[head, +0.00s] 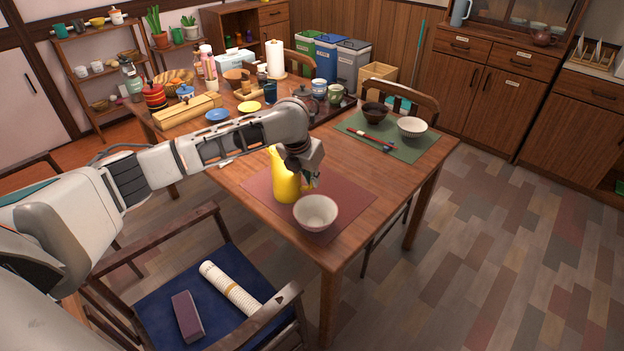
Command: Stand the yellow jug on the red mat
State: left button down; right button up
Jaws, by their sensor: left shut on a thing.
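The yellow jug (286,184) is upright over the red mat (345,191) on the near part of the table. Its base looks to be on the mat or just above it; I cannot tell which. My left gripper (305,176) is at the jug's upper right side and is shut on it. The fingers are partly hidden behind the wrist and the jug. A white bowl (315,213) stands on the mat just to the front right of the jug. My right gripper is not in view.
A green mat (408,149) with a dark bowl (374,112), a white bowl (411,127) and chopsticks lies at the right. A tray (328,114) with cups and a teapot is behind my gripper. A chair (223,307) stands in front.

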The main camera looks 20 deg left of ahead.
pick_arm(q)
jog(key=shift+r, duration=0.1)
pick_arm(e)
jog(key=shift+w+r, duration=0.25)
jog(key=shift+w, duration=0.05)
